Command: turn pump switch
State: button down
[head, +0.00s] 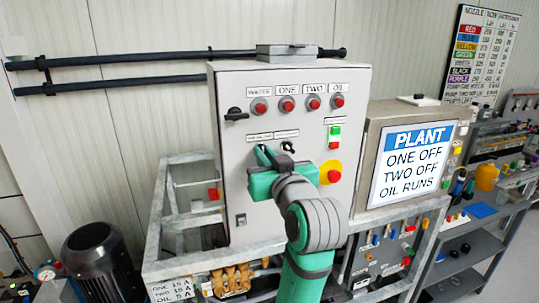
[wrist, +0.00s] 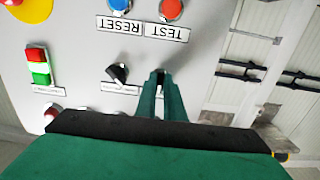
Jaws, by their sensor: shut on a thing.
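My gripper (head: 264,156) is at the grey control panel (head: 230,165), at the left of two small rotary switches in the middle of its door. In the wrist view my green fingers (wrist: 161,78) are close together, shut on that switch, whose knob is mostly hidden between them. The right rotary switch (head: 288,147) has a black knob and stands free. It also shows in the wrist view (wrist: 118,73), turned at a slant, beside my fingers. The small labels by these switches are too blurred to read.
Red lamps (head: 287,104) marked ONE, TWO and OIL sit above. A green-and-red button (head: 334,137) and a yellow-ringed red stop button (head: 331,172) are to the right. A black handle (head: 236,114) is at left. A PLANT sign (head: 415,165) reads ONE OFF, TWO OFF, OIL RUNS.

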jog(key=shift+d+r, duration=0.2)
jog(key=shift+r, duration=0.1)
jog(key=c, duration=1.9)
grip_release()
jog(key=shift+o, duration=0.2)
jog(key=shift+f, duration=0.15)
jog(key=shift+s, duration=0.1)
jog(key=v, duration=1)
jog(key=shift+s, duration=0.4)
